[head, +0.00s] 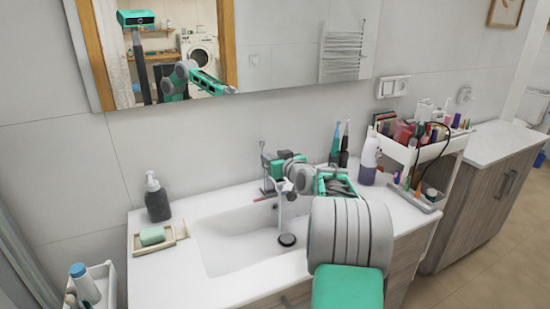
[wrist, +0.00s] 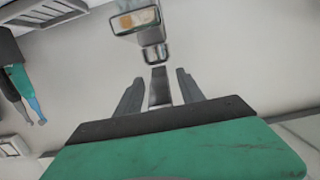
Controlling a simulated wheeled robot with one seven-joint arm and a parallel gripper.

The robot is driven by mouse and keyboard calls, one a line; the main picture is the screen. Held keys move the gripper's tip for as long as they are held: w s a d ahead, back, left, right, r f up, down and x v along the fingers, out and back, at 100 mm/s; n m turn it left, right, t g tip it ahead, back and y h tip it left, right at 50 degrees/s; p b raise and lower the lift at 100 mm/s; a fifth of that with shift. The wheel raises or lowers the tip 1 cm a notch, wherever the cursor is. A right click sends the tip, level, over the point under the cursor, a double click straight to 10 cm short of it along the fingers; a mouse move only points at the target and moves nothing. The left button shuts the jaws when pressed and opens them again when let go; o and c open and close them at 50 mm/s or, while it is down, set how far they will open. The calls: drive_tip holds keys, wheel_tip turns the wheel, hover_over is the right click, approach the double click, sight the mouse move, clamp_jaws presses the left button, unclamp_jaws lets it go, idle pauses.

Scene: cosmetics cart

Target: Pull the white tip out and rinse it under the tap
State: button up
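The chrome tap (head: 283,187) stands at the back of the white sink (head: 222,245). In the wrist view the tap (wrist: 137,20) shows at the top, with a grey upright bar, seemingly its lever (wrist: 160,88), between my fingers. My gripper (wrist: 160,92) is open, with gaps visible on both sides of that bar. In the head view my gripper (head: 266,165) is just above the tap, partly hidden by my wrist. A pale vertical strip below the tap reaches toward the dark drain (head: 287,239); I cannot tell whether it is water. I cannot make out the white tip.
A soap dispenser (head: 156,198) and a green soap in a dish (head: 153,236) are left of the sink. Toothbrushes (head: 340,145) and a white-purple bottle (head: 369,161) stand behind my arm. A full cosmetics cart (head: 447,150) is at the right. The mirror (head: 285,40) hangs above.

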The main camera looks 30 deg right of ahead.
drive_tip(key=d+b+v, duration=0.1)
drive_tip(key=v, duration=0.6)
drive_tip(key=shift+s+a+b, duration=0.3)
drive_tip(key=shift+s+a, duration=0.1)
drive_tip(key=shift+a, duration=0.05)
drive_tip(key=shift+a, duration=0.1)
